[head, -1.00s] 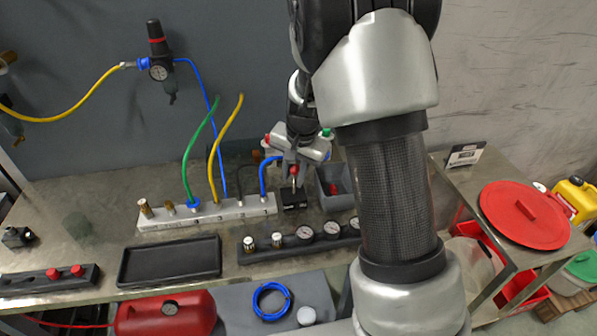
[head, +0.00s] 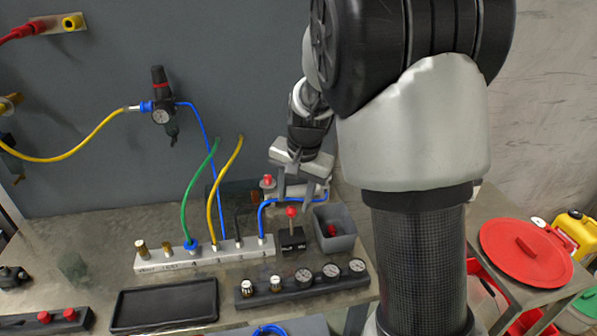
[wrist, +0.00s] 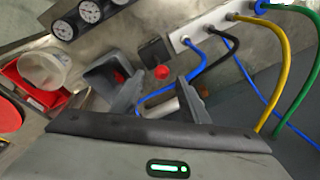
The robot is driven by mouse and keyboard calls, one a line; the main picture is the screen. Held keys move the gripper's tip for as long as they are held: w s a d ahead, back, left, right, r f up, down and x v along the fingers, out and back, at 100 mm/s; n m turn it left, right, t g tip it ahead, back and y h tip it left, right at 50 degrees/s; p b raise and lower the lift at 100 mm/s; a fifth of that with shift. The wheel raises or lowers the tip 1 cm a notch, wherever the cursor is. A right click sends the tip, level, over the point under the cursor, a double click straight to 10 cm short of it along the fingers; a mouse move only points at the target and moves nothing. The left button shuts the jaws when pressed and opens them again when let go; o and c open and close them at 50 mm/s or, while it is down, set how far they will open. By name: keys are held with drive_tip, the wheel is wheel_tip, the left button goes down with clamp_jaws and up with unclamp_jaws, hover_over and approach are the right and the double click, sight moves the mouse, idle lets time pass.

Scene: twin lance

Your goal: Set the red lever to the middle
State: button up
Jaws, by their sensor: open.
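The red lever (head: 291,212) is a short metal stick with a round red knob on a small black box (head: 292,241). It looks about upright in the head view. In the wrist view its red knob (wrist: 162,72) shows near the black box (wrist: 154,53), between and beyond my fingertips. My gripper (head: 294,197) is open and empty, a little above and behind the knob, not visibly touching it. In the wrist view my gripper (wrist: 158,95) has its two fingers spread wide.
A grey bin (head: 336,238) with a red thing in it stands right of the lever. A white manifold (head: 208,252) with hoses stands to the left; a blue hose (head: 292,200) loops behind the lever. A gauge rail (head: 303,288) lies in front.

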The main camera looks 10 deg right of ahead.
drive_tip(key=v, duration=0.8)
drive_tip(key=shift+r, duration=0.4)
drive_tip(key=shift+s, duration=0.1)
drive_tip(key=s+r+n+t+p, duration=0.1)
drive_tip(key=s+r+n+p, duration=0.1)
drive_tip(key=s, duration=0.9)
drive_tip(key=s+d+r+n+t+p, duration=0.1)
drive_tip(key=s+r+n, duration=0.4)
drive_tip(key=s, duration=0.7)
wheel_tip(320, 180, up, 3)
drive_tip(key=shift+d+f+t+h+p, duration=0.15)
drive_tip(key=shift+d+t+h+p, duration=0.2)
drive_tip(key=shift+t+p, duration=0.35)
drive_tip(key=shift+s+a, duration=0.1)
drive_tip(key=shift+a, duration=0.05)
